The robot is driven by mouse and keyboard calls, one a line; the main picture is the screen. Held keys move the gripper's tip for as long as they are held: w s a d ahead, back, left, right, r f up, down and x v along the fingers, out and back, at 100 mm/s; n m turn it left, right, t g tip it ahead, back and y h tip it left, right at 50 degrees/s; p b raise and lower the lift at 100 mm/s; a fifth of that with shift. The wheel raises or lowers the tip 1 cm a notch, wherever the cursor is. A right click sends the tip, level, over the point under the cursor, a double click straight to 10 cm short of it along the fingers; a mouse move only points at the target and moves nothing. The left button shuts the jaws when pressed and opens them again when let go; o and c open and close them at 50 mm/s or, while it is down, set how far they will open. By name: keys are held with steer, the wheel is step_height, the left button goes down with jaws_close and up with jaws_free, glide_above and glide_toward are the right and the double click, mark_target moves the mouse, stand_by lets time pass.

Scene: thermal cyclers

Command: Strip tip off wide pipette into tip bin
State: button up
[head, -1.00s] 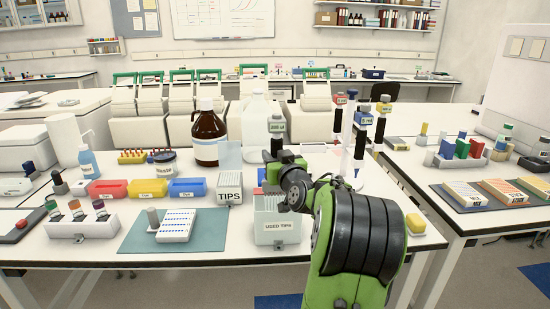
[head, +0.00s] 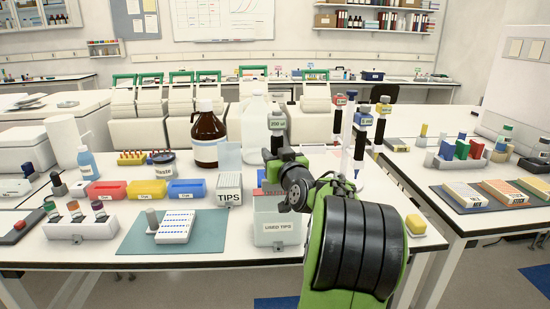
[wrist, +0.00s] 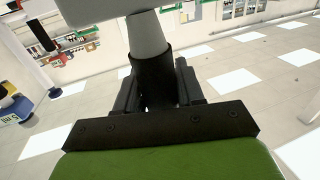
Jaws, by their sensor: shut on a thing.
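My gripper (wrist: 155,92) is shut on an upright pipette (wrist: 148,38), whose grey body and dark collar sit between the fingers in the wrist view. In the head view the pipette's grey labelled head (head: 277,121) rises above my gripper (head: 276,157). Its lower end and any tip on it are hidden behind my arm. The tip bin, a pale box marked USED TIPS (head: 277,227), stands near the table's front edge, just below my gripper. My wrist covers part of its opening.
A TIPS box (head: 229,190) stands left of the bin. A teal mat with a white rack (head: 175,227) lies further left. A brown bottle (head: 207,135) and a clear jug stand behind. Other pipettes (head: 361,133) stand close on the right.

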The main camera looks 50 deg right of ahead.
mark_target(275, 126)
steer(key=shift+r+p, duration=2.15)
steer(key=shift+r, duration=1.75)
